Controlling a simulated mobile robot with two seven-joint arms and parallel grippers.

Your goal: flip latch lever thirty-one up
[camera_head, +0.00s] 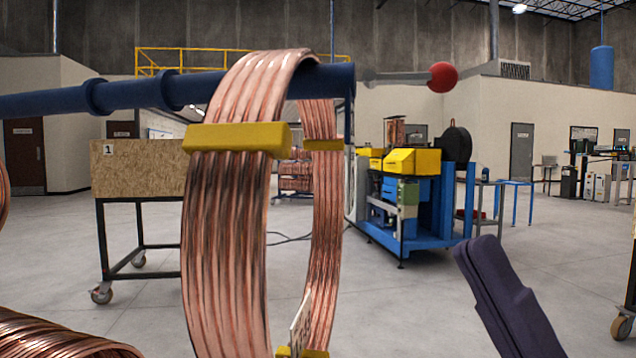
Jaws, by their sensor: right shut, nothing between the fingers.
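The latch lever (400,77) is a grey rod with a red ball knob (443,77) on its end. It sticks out roughly level to the right from the end of a blue bar (335,82). My right gripper (474,248) is dark, shut and empty at the lower right, well below the knob in the picture and not touching it. My left gripper is not in view. No number shows on the lever.
A copper tube coil (225,250) with yellow clamps (240,138) hangs over the blue bar. More copper tubing (60,335) is at lower left. A wheeled stand with a board (140,168) and a blue-yellow machine (415,190) stand behind. The space between gripper and knob looks free.

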